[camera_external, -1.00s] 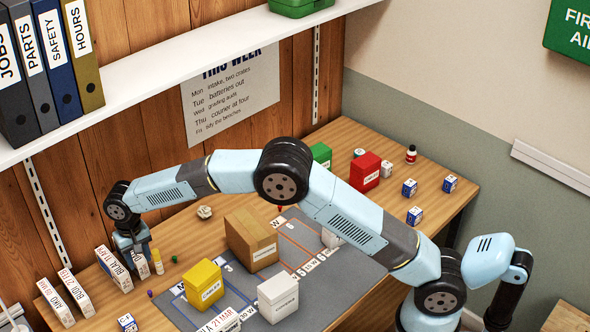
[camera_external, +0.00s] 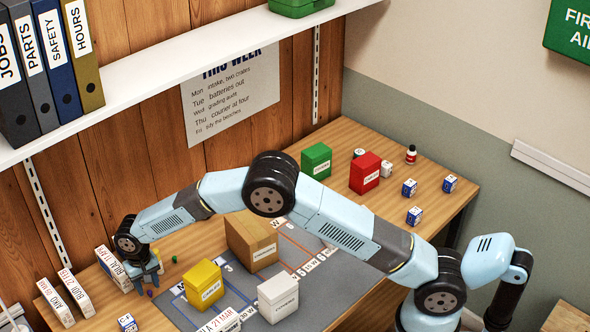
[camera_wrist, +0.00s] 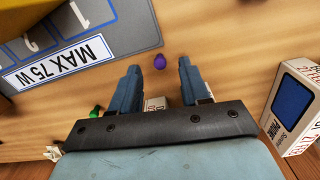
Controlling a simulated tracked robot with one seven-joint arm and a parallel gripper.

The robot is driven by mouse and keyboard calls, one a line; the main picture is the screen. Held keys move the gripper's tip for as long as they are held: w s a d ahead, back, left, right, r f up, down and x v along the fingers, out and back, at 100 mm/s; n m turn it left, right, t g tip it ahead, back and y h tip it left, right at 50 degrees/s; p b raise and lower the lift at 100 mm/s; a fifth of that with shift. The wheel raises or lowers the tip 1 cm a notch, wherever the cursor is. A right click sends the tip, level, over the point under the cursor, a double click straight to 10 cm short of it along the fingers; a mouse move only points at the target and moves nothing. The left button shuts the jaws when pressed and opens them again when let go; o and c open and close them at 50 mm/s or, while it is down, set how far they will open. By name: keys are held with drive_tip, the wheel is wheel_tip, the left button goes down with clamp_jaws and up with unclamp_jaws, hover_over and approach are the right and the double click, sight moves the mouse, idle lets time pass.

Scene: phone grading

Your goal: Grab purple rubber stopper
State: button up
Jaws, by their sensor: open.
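The purple rubber stopper (camera_wrist: 159,62) lies on the wooden bench in the wrist view, just beyond and roughly between my fingertips. It also shows in the external view as a small purple dot (camera_external: 151,293), just below my gripper (camera_external: 146,277). In the wrist view my gripper (camera_wrist: 159,75) has its two blue fingers apart, with nothing held between them. The stopper stands clear of both fingers there. The height of the fingertips above the bench is hard to tell.
A small green stopper (camera_wrist: 96,112) lies left of the fingers in the wrist view. A white phone box (camera_wrist: 297,105) stands at the right. The grey mat (camera_wrist: 125,22) and a yellow box (camera_external: 203,283) are nearby. More phone boxes (camera_external: 75,292) stand left of my gripper.

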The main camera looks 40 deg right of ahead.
sight(150, 294)
wheel_tip(150, 294, down, 3)
drive_tip(key=shift+r, duration=0.2)
clamp_jaws()
idle(0.3)
